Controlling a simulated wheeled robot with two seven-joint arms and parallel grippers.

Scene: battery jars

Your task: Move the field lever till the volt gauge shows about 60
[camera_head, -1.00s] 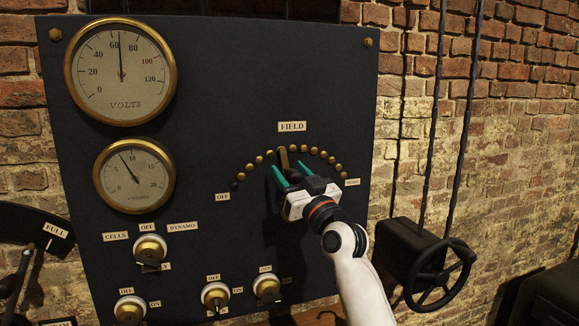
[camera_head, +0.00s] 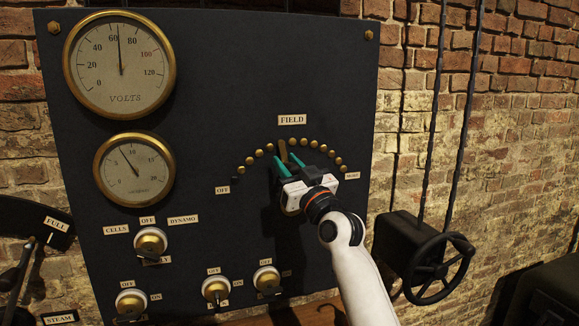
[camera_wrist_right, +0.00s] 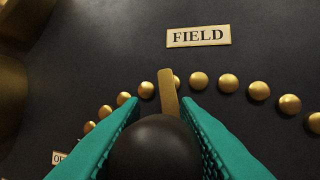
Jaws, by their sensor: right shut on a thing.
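The field lever has a brass pointer (camera_head: 283,150) and a round black knob (camera_wrist_right: 155,148). My right gripper (camera_wrist_right: 160,130) is shut on the knob, with a teal finger on each side; in the head view it (camera_head: 290,168) hides most of the lever. The pointer stands near the top of an arc of brass studs, between two studs just below the FIELD label (camera_head: 292,119). The volt gauge (camera_head: 119,64) is at the upper left of the panel. Its needle points almost straight up, just past the 60 mark, at roughly 65. My left gripper is not in view.
A second gauge (camera_head: 134,170) sits below the volt gauge. Several brass knob switches (camera_head: 150,241) line the lower panel (camera_head: 230,70). A black handwheel (camera_head: 439,268) is on the right and a FULL/STEAM lever at the left edge.

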